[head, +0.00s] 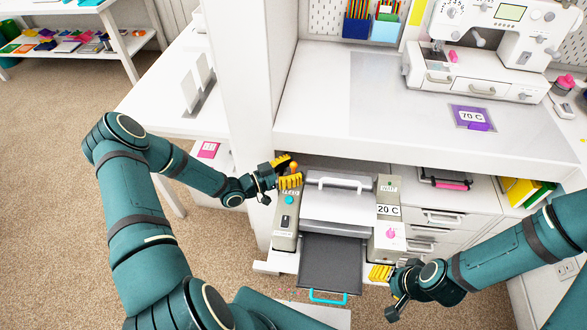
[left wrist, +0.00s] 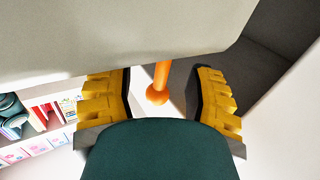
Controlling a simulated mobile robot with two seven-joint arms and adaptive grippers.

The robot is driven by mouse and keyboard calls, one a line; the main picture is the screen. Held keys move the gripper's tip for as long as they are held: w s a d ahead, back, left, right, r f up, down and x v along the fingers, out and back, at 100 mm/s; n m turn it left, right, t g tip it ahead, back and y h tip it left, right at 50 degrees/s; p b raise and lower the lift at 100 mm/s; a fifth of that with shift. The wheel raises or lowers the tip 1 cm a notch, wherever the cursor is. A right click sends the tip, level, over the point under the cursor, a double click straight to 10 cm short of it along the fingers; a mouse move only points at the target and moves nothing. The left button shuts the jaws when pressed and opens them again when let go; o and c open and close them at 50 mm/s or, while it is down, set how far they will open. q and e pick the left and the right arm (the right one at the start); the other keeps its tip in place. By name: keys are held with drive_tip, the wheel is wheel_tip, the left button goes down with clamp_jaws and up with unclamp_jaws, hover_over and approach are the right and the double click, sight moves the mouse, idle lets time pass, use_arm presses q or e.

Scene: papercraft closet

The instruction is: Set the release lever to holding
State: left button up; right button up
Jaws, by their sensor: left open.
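The release lever, an orange rod with a round knob (head: 294,166), stands at the top of the left side panel (head: 286,222) of a grey machine. In the left wrist view the orange knob (left wrist: 157,96) hangs between the two yellow fingers, with gaps on both sides. My left gripper (head: 289,172) is open around the lever; the fingers do not appear to touch it. Any holding mark by the lever cannot be read. My right gripper (head: 381,273) is low by the machine's right panel, partly hidden, and its opening is unclear.
The machine sits in a bay under the white worktop (head: 310,100). A dark tray (head: 330,262) with a cyan handle extends from its front. A white upright (head: 248,90) stands close behind the left gripper.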

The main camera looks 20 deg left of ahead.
use_arm(q)
drive_tip(key=shift+w, duration=0.1)
drive_tip(key=shift+c, duration=0.4)
clamp_jaws()
drive_tip(key=shift+w+n+g+y, duration=0.4)
drive_tip(key=shift+n+g, duration=0.2)
drive_tip(key=shift+n, duration=0.4)
drive_tip(key=shift+o, duration=0.4)
unclamp_jaws()
drive_tip(key=shift+s, duration=0.1)
drive_tip(key=shift+s+a, duration=0.1)
drive_tip(key=shift+a, duration=0.05)
